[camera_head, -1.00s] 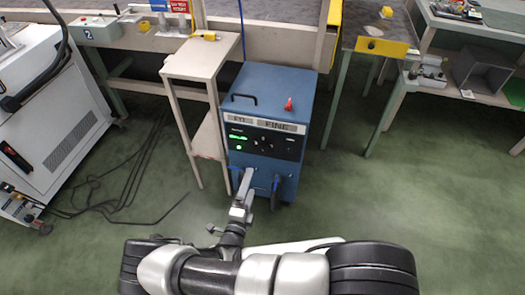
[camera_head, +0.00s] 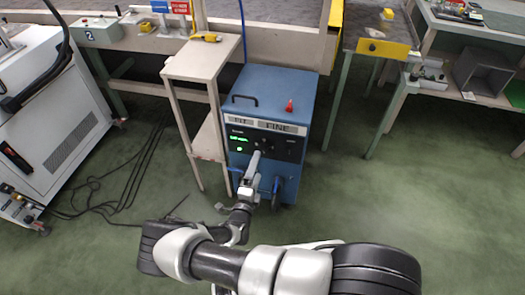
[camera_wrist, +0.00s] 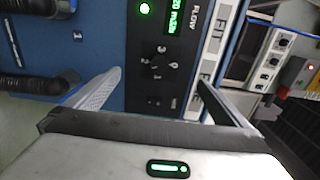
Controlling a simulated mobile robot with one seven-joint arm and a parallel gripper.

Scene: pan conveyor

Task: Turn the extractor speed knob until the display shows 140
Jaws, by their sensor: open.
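The extractor is a blue cabinet (camera_head: 272,88) with a black control panel (camera_head: 288,147). Its green display (camera_head: 238,137) is too small to read in the head view. In the wrist view the display (camera_wrist: 178,18) ends in "20 m3/h", and the frame's top edge may cut off leading digits. The dark speed knob (camera_wrist: 157,63) has marks around it and lies ahead between my fingers, with no contact visible. My gripper (camera_wrist: 158,77) is open and empty, pointing at the panel. In the head view my gripper (camera_head: 256,157) is in front of the panel's lower part.
A beige stand (camera_head: 200,60) is close on the cabinet's left. Black hoses (camera_wrist: 40,88) leave the cabinet's front below the panel. A white machine (camera_head: 55,120) with floor cables is at left. Green floor to the right is free.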

